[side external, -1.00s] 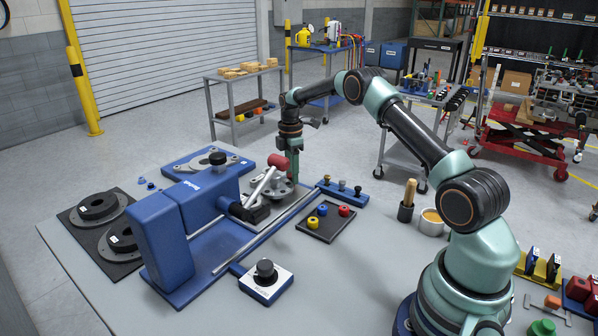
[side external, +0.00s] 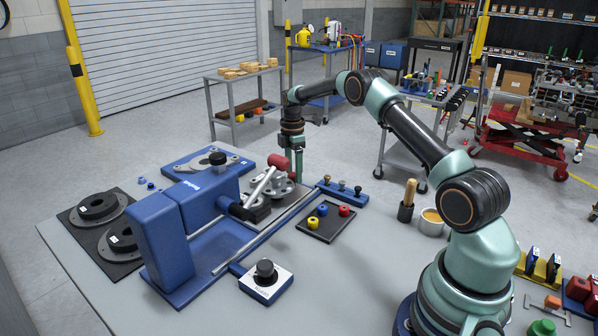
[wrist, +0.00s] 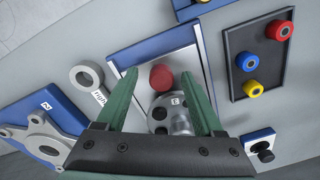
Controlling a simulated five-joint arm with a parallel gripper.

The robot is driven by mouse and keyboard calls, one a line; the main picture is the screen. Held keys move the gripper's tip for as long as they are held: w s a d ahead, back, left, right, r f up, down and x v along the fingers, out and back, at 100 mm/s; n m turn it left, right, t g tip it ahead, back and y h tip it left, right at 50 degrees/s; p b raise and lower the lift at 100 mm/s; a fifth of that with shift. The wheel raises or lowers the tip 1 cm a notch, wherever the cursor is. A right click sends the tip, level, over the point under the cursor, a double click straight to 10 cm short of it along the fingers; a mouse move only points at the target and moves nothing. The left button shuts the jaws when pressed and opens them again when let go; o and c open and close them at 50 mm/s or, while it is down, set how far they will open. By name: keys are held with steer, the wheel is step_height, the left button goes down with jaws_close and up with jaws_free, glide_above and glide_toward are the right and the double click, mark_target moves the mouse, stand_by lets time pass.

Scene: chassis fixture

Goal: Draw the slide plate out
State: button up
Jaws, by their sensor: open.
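The slide plate (wrist: 183,60) shows in the wrist view as a pale metal plate in a blue-edged frame. A grey round flange with holes (wrist: 160,112) sits on it. It also shows in the side view (side external: 278,187), beyond the blue fixture (side external: 165,235). A lever with a red knob (side external: 278,162) leans over the flange. The red knob (wrist: 161,77) appears between the fingers in the wrist view. My gripper (wrist: 160,74) is open, one finger at each side of the knob in that picture. In the side view my gripper (side external: 297,172) is behind the knob, and its fingertips are partly hidden.
A dark tray (side external: 325,222) with red, blue and yellow pieces lies to the right. A blue peg block (side external: 342,193) stands behind it. A knob box (side external: 265,281) is in front. Black ring parts (side external: 98,207) lie at the left.

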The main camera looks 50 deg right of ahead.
step_height(320, 180, up, 12)
steer(key=shift+w+d, duration=0.15)
steer(key=shift+f, duration=0.1)
stand_by(0.3)
steer(key=s+a+r+m+t, duration=0.1)
steer(key=s+a+r+m, duration=0.2)
steer(key=a+r, duration=0.35)
steer(key=s+a+r+m+t, duration=0.2)
steer(key=s+a+r+m, duration=0.15)
steer(key=a+r, duration=0.3)
steer(key=s+a+f+m+t, duration=0.1)
steer(key=s+a+f+m, duration=0.1)
steer(key=s+a, duration=0.3)
steer(key=s+a+f+m+t, duration=0.2)
steer(key=s+a+m, duration=0.2)
steer(key=s, duration=0.7)
steer(key=shift+s+a+f, duration=0.2)
steer(key=shift+a+f, duration=0.15)
steer(key=shift+a, duration=0.55)
